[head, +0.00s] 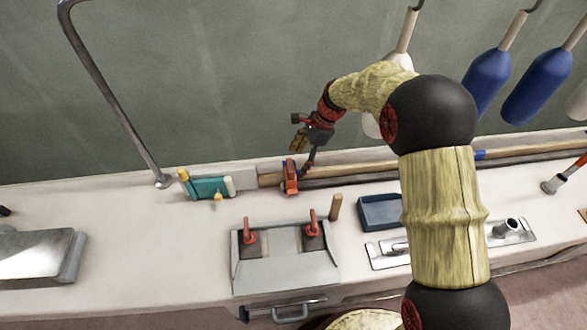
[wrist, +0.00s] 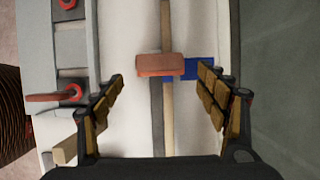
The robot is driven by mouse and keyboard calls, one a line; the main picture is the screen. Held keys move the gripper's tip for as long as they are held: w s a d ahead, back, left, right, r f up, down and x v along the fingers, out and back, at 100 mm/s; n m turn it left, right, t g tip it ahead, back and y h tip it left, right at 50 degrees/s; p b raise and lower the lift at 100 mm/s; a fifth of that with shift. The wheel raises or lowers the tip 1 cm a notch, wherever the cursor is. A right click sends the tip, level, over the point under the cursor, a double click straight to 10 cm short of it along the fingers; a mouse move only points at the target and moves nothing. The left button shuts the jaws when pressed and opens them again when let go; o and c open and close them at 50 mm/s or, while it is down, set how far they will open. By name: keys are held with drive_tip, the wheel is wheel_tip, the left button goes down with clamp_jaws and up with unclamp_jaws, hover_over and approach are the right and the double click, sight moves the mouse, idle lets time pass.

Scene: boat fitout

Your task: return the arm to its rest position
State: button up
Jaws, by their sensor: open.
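My gripper (head: 303,152) is at the end of my arm, above the back of the white bench, close to a red clamp-like piece (head: 290,178). In the wrist view my gripper (wrist: 163,76) has its two fingers wide apart with nothing held. The red piece (wrist: 160,65) shows between and beyond the fingertips, with a blue part (wrist: 192,69) beside it. It lies across a wooden pole (wrist: 167,120). I cannot tell the exact gap between the lower finger and the red piece.
A grey box with red-handled toggles (head: 285,272) sits at the bench front. A teal item (head: 207,188), a blue tray (head: 380,212) and a metal plate (head: 390,252) lie on the bench. A bent metal rail (head: 112,95) rises at left. Blue fenders (head: 487,80) hang at right.

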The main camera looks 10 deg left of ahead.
drive_tip(key=s+d+r+n+t+h, duration=0.1)
drive_tip(key=s+d+r+n, duration=0.1)
drive_tip(key=s+d+r, duration=0.4)
drive_tip(key=s+d+r+n+t, duration=0.1)
drive_tip(key=s+d+r+n, duration=0.15)
drive_tip(key=r, duration=0.55)
drive_tip(key=s+d+r+n+t+h, duration=0.1)
drive_tip(key=s+d+r+n+t, duration=0.15)
drive_tip(key=d+r, duration=0.4)
drive_tip(key=s+d+r+n+t+h, duration=0.1)
drive_tip(key=s+d+n, duration=0.3)
drive_tip(key=s, duration=0.5)
drive_tip(key=s+d+r+n+t+h, duration=0.1)
drive_tip(key=s+d+r+n, duration=0.2)
drive_tip(key=s+d, duration=0.3)
drive_tip(key=s+n, duration=0.1)
drive_tip(key=s, duration=0.3)
drive_tip(key=shift+r+t, duration=0.15)
drive_tip(key=shift+t, duration=0.2)
